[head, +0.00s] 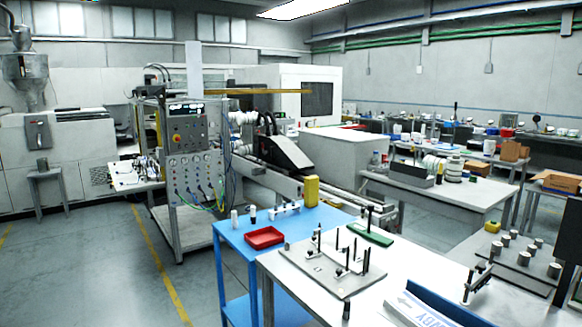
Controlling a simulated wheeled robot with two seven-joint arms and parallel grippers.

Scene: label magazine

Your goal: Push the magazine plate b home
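Neither of my grippers is in view. A flat grey fixture plate (318,280) with several thin upright dark posts and small blocks lies on the white table. A small grey and black clamp-like device (478,281) stands tilted behind the rail. No mark tells which part is magazine plate b, and I cannot tell whether any plate is fully seated.
A green base with a post (370,235) stands behind the fixture. A blue table (232,246) at left holds a red tray (264,237) and a yellow container (312,190). A dark plate with several metal cylinders (515,262) lies at right. Floor at left is clear.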

